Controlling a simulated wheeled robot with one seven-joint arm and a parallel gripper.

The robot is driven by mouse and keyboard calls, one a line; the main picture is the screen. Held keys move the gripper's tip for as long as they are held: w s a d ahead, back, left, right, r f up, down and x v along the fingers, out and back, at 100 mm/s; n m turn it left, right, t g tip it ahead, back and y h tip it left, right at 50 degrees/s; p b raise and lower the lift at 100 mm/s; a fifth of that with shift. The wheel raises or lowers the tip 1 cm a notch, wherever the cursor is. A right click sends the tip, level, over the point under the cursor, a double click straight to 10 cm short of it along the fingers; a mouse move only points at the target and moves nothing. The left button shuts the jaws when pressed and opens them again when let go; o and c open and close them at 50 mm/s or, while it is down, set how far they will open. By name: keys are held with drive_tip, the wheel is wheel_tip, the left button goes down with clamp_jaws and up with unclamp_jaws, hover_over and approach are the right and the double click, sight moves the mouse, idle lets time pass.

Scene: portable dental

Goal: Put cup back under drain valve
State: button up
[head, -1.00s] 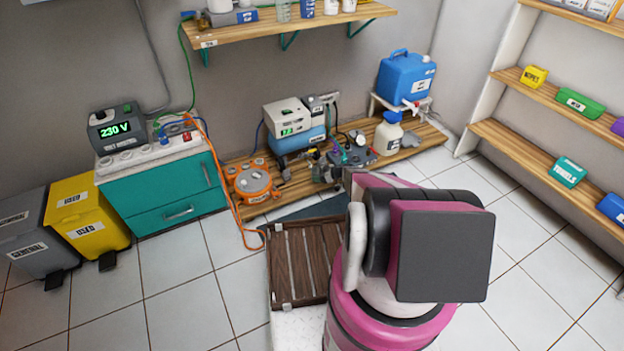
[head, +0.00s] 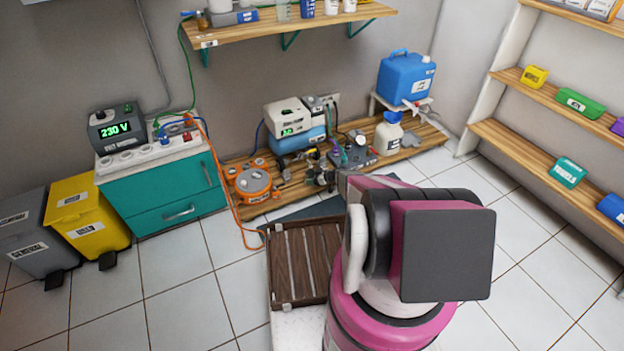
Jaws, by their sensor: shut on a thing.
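I cannot make out a cup in the head view. An orange round unit (head: 253,183) stands at the left end of the low wooden bench. A blue jerrycan (head: 406,78) with a white and red tap (head: 417,107) stands on a raised stand at the bench's right end. I cannot tell which fitting is the drain valve. Small dark fittings (head: 321,178) sit at the bench's front edge, too small to tell apart. My gripper is not visible; my pink and grey arm fills the lower middle and hides part of the floor and bench front.
The low bench (head: 290,190) also holds a grey device on a blue box (head: 297,140), a control panel (head: 352,157) and a white bottle (head: 388,137). A brown slatted crate (head: 305,262) lies before it. An orange cable (head: 236,215) trails on the floor. Tiles at left are clear.

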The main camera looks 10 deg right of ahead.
drive_tip(key=o, duration=1)
drive_tip(key=shift+f, duration=0.1)
drive_tip(key=v, duration=1.1)
drive_tip(key=s+a+r+m+g+h, duration=0.2)
drive_tip(key=s+a+r, duration=0.1)
drive_tip(key=s+r, duration=0.4)
drive_tip(key=s+a+r+m+g+h, duration=0.1)
drive_tip(key=s+a+r+g, duration=0.2)
drive_tip(key=r, duration=0.7)
drive_tip(key=s+a+r+m+h, duration=0.2)
drive_tip(key=s+a+r, duration=0.1)
drive_tip(key=s+r, duration=0.45)
drive_tip(key=s+r+m+h, duration=0.2)
drive_tip(key=s+r, duration=0.3)
drive_tip(key=r, duration=0.1)
drive_tip(key=s+r+m+h, duration=0.2)
drive_tip(key=s+r+m, duration=0.1)
drive_tip(key=s+r, duration=0.2)
drive_tip(key=s+r+m+h, duration=0.2)
drive_tip(key=s+r, duration=0.3)
drive_tip(key=r, duration=0.3)
drive_tip(key=shift+s+m+g, duration=0.3)
drive_tip(key=shift+s+g, duration=0.1)
